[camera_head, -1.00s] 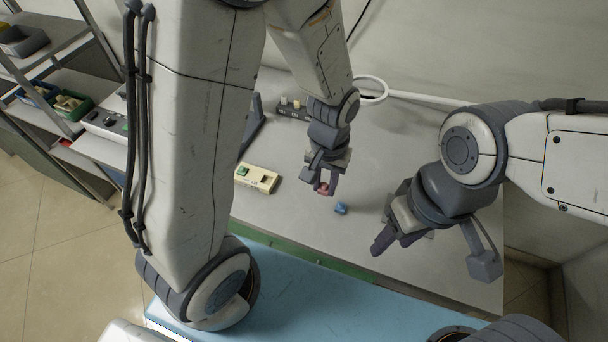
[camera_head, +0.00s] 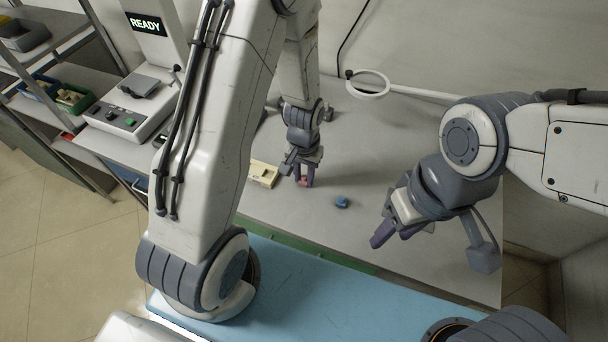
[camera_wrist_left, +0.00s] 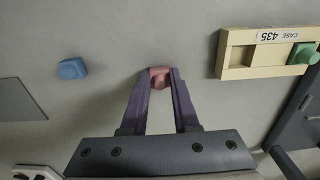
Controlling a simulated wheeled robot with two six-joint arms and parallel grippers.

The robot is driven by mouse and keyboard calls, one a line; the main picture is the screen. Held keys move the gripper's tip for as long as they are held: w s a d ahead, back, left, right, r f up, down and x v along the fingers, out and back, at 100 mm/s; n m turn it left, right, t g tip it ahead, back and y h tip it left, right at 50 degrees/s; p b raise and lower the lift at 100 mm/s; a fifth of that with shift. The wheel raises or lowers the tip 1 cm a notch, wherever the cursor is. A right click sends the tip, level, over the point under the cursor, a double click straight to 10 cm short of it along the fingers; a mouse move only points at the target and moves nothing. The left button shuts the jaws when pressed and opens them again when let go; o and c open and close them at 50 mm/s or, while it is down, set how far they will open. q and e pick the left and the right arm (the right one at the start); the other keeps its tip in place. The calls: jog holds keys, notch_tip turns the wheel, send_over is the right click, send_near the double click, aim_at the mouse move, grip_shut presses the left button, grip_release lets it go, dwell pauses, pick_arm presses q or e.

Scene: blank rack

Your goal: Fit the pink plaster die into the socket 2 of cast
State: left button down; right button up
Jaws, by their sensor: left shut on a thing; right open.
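The pink plaster die (camera_head: 304,183) is between the fingertips of my left gripper (camera_head: 303,180), which is shut on it. In the left wrist view the die (camera_wrist_left: 158,76) shows at the finger ends, apart from the cast. The cream cast (camera_head: 263,173) lies on the table just left of my left gripper; my arm hides its left part. In the left wrist view the cast (camera_wrist_left: 237,68) shows an empty recess, a "CASE 435" label and a green die (camera_wrist_left: 302,54) at its right end. Socket numbers are not readable. My right gripper (camera_head: 386,238) is open and empty.
A blue die (camera_head: 341,202) lies on the table right of my left gripper. A white ring on a rod (camera_head: 368,84) stands behind. A device with a "READY" screen (camera_head: 147,23) and shelves with bins stand at left. The table's middle is mostly clear.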

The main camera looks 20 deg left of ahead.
pick_arm(q)
jog(key=shift+f, duration=0.2)
jog(key=c, duration=0.7)
grip_release()
jog(key=shift+r, duration=0.1)
